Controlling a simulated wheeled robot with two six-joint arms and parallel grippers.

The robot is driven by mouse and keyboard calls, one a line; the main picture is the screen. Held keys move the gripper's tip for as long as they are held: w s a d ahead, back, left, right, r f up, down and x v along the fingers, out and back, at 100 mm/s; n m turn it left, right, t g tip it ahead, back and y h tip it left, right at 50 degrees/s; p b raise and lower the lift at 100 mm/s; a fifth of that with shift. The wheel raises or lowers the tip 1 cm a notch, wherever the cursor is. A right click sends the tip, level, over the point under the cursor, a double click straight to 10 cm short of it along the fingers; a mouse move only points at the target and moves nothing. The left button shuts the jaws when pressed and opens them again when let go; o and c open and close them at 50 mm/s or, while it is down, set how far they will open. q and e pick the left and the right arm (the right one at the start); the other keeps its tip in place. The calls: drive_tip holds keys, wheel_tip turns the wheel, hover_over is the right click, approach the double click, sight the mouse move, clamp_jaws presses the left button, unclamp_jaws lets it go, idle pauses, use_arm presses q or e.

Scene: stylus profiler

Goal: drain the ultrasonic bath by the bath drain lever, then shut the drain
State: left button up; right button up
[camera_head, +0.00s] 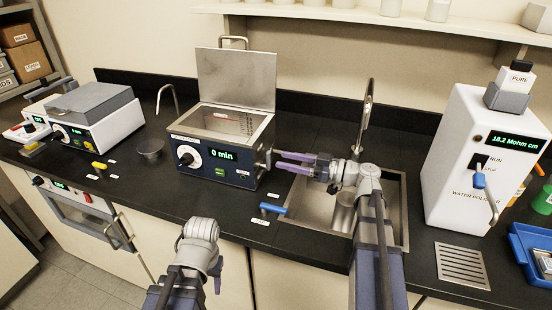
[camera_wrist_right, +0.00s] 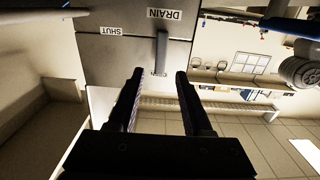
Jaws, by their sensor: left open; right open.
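The ultrasonic bath (camera_head: 218,175) is a steel box on the counter with its lid (camera_head: 237,78) raised; its display reads 0 min. I cannot tell the water level inside. The bath drain lever (camera_wrist_right: 161,54) is a grey bar on the bath's side, shown in the right wrist view beside the labels DRAIN (camera_wrist_right: 164,14) and SHUT (camera_wrist_right: 108,31). My right gripper (camera_head: 279,161) is open at the bath's right side, its fingers pointing at the lever, with nothing between them. My left gripper (camera_head: 217,282) is mostly hidden by its wrist in front of the counter.
A sink (camera_head: 400,215) with a tall tap (camera_head: 366,115) lies right of the bath, under my right arm. A blue-handled lever (camera_head: 273,209) sits on the counter before it. A white water polisher (camera_head: 455,170) stands further right. A small bowl (camera_head: 150,149) stands left.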

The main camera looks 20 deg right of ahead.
drive_tip(key=shift+x, duration=1.95)
clamp_jaws()
